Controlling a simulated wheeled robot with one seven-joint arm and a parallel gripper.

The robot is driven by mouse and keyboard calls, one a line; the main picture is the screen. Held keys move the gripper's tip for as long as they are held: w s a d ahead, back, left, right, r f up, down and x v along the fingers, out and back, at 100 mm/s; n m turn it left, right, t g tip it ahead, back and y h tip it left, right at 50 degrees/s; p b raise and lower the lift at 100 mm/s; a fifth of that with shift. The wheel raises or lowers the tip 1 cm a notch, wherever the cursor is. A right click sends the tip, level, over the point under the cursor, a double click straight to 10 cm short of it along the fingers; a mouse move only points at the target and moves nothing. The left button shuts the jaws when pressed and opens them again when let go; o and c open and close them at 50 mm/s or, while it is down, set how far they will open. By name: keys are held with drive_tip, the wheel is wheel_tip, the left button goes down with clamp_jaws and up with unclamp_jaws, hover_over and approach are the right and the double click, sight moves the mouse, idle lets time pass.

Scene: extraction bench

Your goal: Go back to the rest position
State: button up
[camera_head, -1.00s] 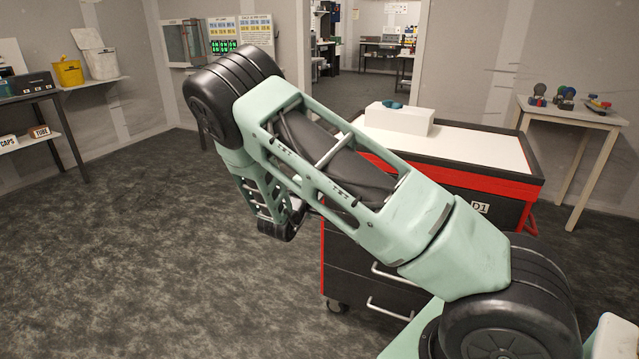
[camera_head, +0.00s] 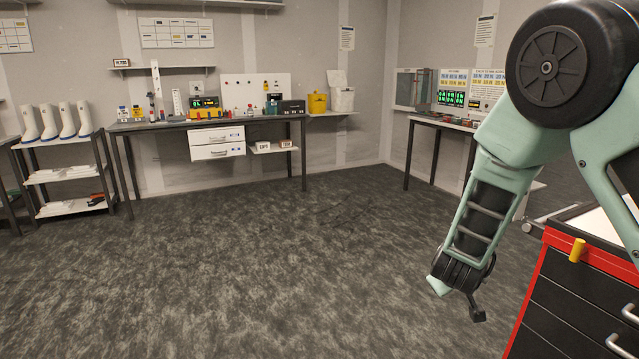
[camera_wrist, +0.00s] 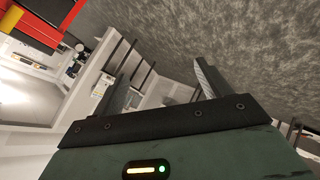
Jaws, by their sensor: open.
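My gripper (camera_wrist: 164,85) shows in the wrist view with its two dark fingers spread apart. Only the room shows between them, so it is open and empty. In the head view my arm is at the right, bent at a large black joint, with the forearm hanging down. The gripper end (camera_head: 476,306) is at the bottom of it, over the floor and left of the red and black drawer cart (camera_head: 566,310). It appears clear of the cart.
A long bench (camera_head: 165,124) with instruments and bottles stands along the back wall. A shelf rack (camera_head: 75,174) with white boots is at the left. Another table (camera_head: 440,122) is at the back right. The carpeted floor (camera_head: 270,260) in the middle is clear.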

drive_tip(key=s+a+r+n+g+y+p, duration=0.15)
drive_tip(key=s+a+r+y, duration=0.25)
drive_tip(key=s+a, duration=0.45)
drive_tip(key=s+a+r+g+y, duration=0.2)
drive_tip(key=s+a+r+y, duration=0.3)
drive_tip(key=a, duration=0.6)
drive_tip(key=s+r+n+g+h, duration=0.1)
drive_tip(key=s+r+g, duration=0.1)
drive_tip(key=s, duration=0.9)
drive_tip(key=s+d+r+n+g+h, duration=0.1)
drive_tip(key=s+r+g+h, duration=0.1)
drive_tip(key=s, duration=0.9)
drive_tip(key=shift+s+d+g+p, duration=0.2)
drive_tip(key=shift+s+g+p, duration=0.2)
drive_tip(key=shift+g, duration=0.15)
drive_tip(key=shift+w, duration=0.1)
